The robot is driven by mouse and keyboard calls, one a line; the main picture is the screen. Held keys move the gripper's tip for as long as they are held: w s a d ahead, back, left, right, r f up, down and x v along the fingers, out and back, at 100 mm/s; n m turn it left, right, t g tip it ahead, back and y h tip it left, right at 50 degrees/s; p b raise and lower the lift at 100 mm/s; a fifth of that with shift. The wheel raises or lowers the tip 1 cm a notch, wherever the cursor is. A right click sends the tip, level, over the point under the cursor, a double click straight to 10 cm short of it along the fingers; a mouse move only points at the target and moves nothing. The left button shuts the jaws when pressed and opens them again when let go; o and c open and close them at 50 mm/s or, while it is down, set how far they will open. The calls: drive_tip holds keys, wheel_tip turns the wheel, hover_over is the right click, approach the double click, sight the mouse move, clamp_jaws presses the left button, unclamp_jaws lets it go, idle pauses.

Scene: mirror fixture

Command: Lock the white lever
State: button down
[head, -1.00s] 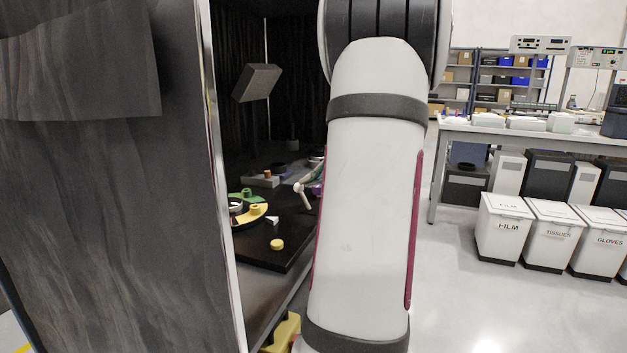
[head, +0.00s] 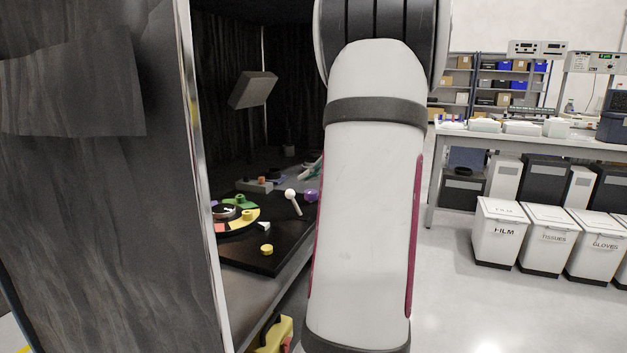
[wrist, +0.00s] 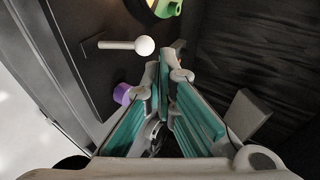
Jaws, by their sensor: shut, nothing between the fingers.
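The white lever (head: 294,203), a thin stem with a round ball knob, stands out on the dark board inside the enclosure. In the wrist view the lever (wrist: 122,45) lies left of the fingertips, its ball nearest them, with a visible gap. My gripper (wrist: 168,66) has grey fingers with teal pads; the tips are together and hold nothing. In the head view only a little of my gripper (head: 312,169) shows behind the lever, as my arm hides the rest. Whether the lever is locked cannot be told.
A purple knob (head: 311,195) sits right of the lever; it also shows in the wrist view (wrist: 122,93). A coloured round dial (head: 243,219), a yellow knob (head: 266,250) and a tilted grey panel (head: 253,90) are inside. The dark enclosure wall (head: 100,200) stands at left.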

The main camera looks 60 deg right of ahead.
drive_tip(key=r+p+v, duration=0.1)
drive_tip(key=v, duration=0.9)
drive_tip(key=shift+r, duration=0.2)
drive_tip(key=shift+w, duration=0.1)
